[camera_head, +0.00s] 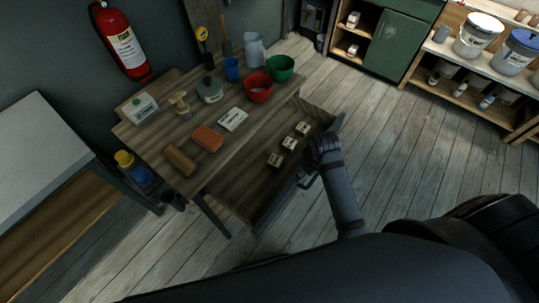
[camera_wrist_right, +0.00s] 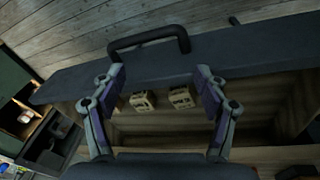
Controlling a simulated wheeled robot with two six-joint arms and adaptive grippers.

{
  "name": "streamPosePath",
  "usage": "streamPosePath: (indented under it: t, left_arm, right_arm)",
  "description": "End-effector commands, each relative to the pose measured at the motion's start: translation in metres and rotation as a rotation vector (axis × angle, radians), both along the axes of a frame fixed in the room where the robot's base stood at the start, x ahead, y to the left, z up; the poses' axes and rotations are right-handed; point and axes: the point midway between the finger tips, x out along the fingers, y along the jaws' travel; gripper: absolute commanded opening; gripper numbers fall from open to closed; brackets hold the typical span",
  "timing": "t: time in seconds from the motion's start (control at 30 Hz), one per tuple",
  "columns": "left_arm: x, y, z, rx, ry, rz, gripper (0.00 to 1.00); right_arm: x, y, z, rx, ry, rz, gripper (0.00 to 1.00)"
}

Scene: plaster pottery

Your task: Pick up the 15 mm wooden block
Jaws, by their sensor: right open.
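Three small pale wooden blocks lie in a row in the open drawer: a near one (camera_head: 274,160), a middle one (camera_head: 289,143) and a far one (camera_head: 303,129). Their dark markings are too small to read, so I cannot tell which is the 15 mm block. My right gripper (camera_head: 308,178) is over the drawer's front edge, apart from the blocks. In the right wrist view the gripper (camera_wrist_right: 160,82) is open and empty. Two blocks show between its fingers, one left (camera_wrist_right: 142,101) and one right (camera_wrist_right: 181,97). My left gripper is out of view.
The drawer (camera_head: 245,190) hangs open under the workbench (camera_head: 155,139); its front carries a dark handle (camera_wrist_right: 148,39). Bowls, a blue cup, a sponge and a wooden roller stand on the bench above. Open plank floor lies to the right.

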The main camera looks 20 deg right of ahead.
Motion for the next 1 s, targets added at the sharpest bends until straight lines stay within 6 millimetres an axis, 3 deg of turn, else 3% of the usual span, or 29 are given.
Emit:
streamPosePath:
  t: [0.3,0.6,0.83,1.0]
  left_arm:
    - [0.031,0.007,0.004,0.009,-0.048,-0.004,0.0]
    - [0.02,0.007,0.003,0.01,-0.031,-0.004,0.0]
    - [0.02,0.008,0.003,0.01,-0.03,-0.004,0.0]
    - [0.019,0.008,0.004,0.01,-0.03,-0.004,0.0]
  right_arm:
    - [0.048,0.026,0.0,0.007,0.087,0.189,0.74]
    - [0.1,0.068,0.009,0.021,0.181,0.456,0.74]
    - [0.106,0.074,0.008,0.022,0.199,0.504,0.74]
    - [0.105,0.073,-0.022,0.02,0.2,0.501,0.74]
